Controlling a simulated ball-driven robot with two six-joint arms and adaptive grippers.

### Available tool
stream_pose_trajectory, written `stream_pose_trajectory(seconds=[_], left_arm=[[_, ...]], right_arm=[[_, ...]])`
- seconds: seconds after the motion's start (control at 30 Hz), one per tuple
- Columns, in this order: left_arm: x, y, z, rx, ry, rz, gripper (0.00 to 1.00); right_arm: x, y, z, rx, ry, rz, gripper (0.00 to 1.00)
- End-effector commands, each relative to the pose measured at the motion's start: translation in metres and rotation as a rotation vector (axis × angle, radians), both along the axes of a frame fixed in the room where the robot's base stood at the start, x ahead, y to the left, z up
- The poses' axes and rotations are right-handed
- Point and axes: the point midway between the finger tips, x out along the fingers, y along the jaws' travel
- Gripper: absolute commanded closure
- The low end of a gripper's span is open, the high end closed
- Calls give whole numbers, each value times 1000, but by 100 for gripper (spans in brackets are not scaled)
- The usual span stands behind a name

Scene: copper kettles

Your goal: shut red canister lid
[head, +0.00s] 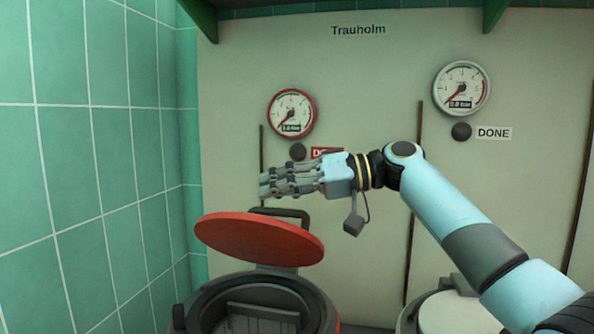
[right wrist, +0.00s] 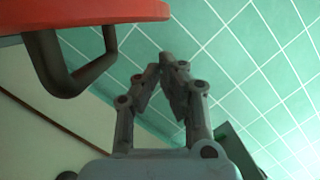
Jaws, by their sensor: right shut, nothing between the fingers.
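The red canister (head: 330,318) stands at the bottom of the head view with its dark rim and inside showing. Its red lid (head: 258,237) is raised and tilted above the opening, with a dark handle (head: 290,213) on its far side. My right gripper (head: 266,186) is just above and behind the lid in the head view, its fingers pointing left. In the right wrist view the gripper (right wrist: 165,62) is shut and empty, close to the lid (right wrist: 80,14) and handle (right wrist: 62,80). Contact with the lid cannot be told. My left gripper is not in view.
A red-rimmed gauge (head: 291,112) and a grey-rimmed gauge (head: 461,88) hang on the pale wall. Dark knobs sit below them, by labels. A white-lidded canister (head: 455,312) stands at the lower right. A green tiled wall (head: 95,150) closes the left side.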

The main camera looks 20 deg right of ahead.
Motion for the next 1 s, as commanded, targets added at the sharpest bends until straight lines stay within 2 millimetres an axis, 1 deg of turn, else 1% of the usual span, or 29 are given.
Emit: stream_pose_trajectory(seconds=[0.03,0.2,0.57,0.67,0.77,0.9,1.0], left_arm=[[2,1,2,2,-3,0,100],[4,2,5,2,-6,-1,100],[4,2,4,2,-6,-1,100],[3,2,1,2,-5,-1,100],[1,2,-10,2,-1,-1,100],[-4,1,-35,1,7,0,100],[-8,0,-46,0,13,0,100]], right_arm=[[-5,3,-4,1,0,1,100],[-13,8,-13,0,-2,1,100],[-14,9,-16,0,-2,0,100],[-17,11,-21,-9,-14,1,100],[-28,18,-36,-43,-64,2,100],[-49,33,-68,-120,-179,2,100],[-61,40,-86,-151,-225,2,100]])
